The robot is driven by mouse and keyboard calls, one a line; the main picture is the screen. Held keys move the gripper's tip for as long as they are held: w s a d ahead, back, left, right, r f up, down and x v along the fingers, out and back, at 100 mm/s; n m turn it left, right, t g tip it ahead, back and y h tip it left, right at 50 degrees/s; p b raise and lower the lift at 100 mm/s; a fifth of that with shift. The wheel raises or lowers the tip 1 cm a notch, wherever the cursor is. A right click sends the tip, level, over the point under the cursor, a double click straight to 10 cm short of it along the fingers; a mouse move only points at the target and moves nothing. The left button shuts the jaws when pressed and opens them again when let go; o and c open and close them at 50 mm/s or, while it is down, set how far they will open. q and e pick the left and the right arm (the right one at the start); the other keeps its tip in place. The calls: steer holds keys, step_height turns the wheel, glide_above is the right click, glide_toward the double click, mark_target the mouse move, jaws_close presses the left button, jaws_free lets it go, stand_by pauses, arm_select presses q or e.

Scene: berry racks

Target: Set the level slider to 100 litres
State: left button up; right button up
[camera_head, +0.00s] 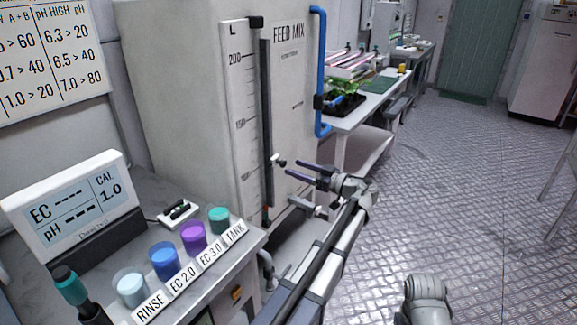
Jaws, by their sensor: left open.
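The feed mix tank (180,90) carries a tall white level scale (236,90) marked in litres, with 200 near the top and 150 below it; a lower label is too small to read surely. A dark vertical track (266,110) runs beside the scale. My right gripper is not in view.
A bench (210,265) at lower left holds a meter display (75,205) and several coloured cups, including a purple one (193,237). A blue pipe (320,60) runs down the tank's right side. A table with plants (345,100) stands behind.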

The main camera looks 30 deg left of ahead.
arm_select(q)
steer(key=shift+d, duration=1.1)
steer(key=shift+s+f, duration=0.1)
steer(key=shift+s, duration=0.05)
steer(key=s+d+f+m+h, duration=0.85)
steer(key=s+d+f, duration=0.25)
steer(key=f, duration=0.3)
steer(key=s+d+f+m+g+h, duration=0.1)
steer(key=s+d+f+m+h, duration=0.3)
steer(key=s+d+m, duration=0.35)
steer(key=s+d+f+m+g+h, duration=0.1)
steer(key=s+d+f+m+h, duration=0.35)
steer(key=s+d, duration=0.45)
step_height(320, 180, up, 18)
steer(key=d+p, duration=0.1)
steer(key=p, duration=1.6)
steer(key=shift+w, duration=0.45)
